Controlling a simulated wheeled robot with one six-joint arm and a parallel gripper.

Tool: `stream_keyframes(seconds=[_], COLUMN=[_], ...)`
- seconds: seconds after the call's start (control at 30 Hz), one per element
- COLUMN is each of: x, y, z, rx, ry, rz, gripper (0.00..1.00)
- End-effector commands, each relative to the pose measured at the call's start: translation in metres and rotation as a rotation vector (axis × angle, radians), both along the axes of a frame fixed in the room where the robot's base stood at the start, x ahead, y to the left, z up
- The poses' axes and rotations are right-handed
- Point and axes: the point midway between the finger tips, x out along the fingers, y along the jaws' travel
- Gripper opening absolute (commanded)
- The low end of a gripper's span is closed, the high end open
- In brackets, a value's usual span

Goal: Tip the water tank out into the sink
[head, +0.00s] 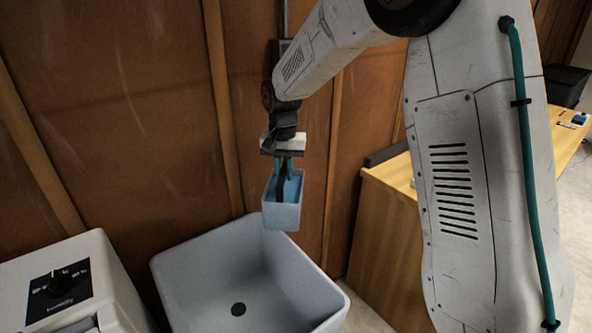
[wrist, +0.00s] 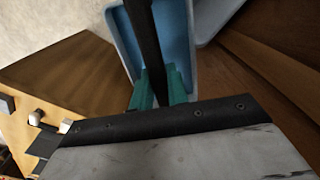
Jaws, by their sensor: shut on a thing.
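The water tank (head: 282,215) is a small open grey-blue box with a dark handle bar across its top. My gripper (head: 286,178) has teal fingers and is shut on that handle. The tank hangs upright or nearly so, above the back right rim of the sink. The sink (head: 205,270) is a pale grey basin with a dark drain in its floor. In the wrist view, the tank (wrist: 121,38) shows its blue inside and the dark handle between my gripper's fingers (wrist: 158,88). I cannot tell how much water is in it.
A white dehumidifier-like unit (head: 98,260) with a dark control panel stands left of the sink. A brown panelled wall (head: 150,110) is close behind. A wooden desk (head: 385,230) stands to the right, partly hidden by my arm.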

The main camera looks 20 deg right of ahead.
Motion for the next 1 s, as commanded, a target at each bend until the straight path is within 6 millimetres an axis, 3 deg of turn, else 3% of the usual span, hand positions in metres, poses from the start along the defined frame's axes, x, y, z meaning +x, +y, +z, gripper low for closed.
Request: stream_keyframes(seconds=[0.17,0.5,0.73,1.0], x=[-0.029,-0.115,-0.161,-0.184], y=[0.044,0.124,0.151,0.161], z=[0.022,0.06,0.073,0.078], rx=[0.002,0.003,0.004,0.005], ry=[-0.008,-0.005,-0.005,0.0], rz=[-0.144,-0.523,-0.715,-0.818], gripper=[0.0,0.0,0.0,0.0])
